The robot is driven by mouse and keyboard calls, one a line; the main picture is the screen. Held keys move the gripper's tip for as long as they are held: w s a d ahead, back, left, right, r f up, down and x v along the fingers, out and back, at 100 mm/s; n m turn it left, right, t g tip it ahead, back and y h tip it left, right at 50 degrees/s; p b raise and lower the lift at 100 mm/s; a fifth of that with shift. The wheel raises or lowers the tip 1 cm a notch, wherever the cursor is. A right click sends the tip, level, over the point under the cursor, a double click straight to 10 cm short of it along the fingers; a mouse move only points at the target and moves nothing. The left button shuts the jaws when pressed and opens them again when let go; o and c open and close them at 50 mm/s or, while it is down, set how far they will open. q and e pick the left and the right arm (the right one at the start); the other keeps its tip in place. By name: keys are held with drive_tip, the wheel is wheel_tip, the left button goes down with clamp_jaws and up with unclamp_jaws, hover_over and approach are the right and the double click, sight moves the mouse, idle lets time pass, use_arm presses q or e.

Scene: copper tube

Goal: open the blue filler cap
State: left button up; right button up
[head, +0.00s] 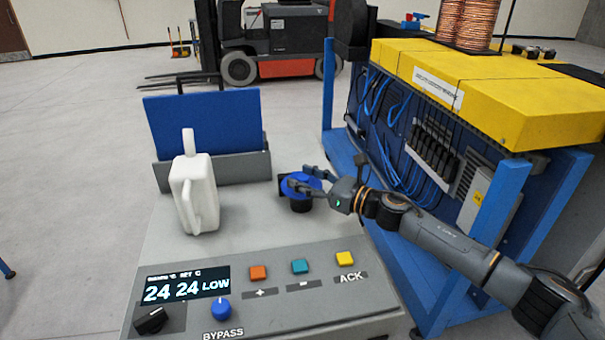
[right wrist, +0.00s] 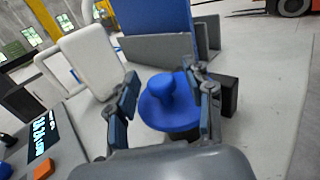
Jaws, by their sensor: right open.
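The blue filler cap (head: 300,186) sits on a short black neck on the grey top of the control unit. In the right wrist view the cap (right wrist: 170,103) shows as a blue disc with a raised knob. My right gripper (head: 311,181) is open at the cap, coming in from the right. In the right wrist view its two fingers (right wrist: 165,100) stand on either side of the cap; the right finger overlaps the cap's edge, and I cannot tell whether it touches. My left gripper is not in view.
A white jug (head: 194,190) stands left of the cap, before a blue panel (head: 205,127) in a grey holder. The front panel has a display (head: 186,287), coloured buttons and a blue knob (head: 221,308). A blue-framed machine with a yellow top (head: 490,92) stands close on the right.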

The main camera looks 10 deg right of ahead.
drive_tip(key=shift+w+a, duration=0.3)
drive_tip(key=shift+c, duration=0.4)
clamp_jaws()
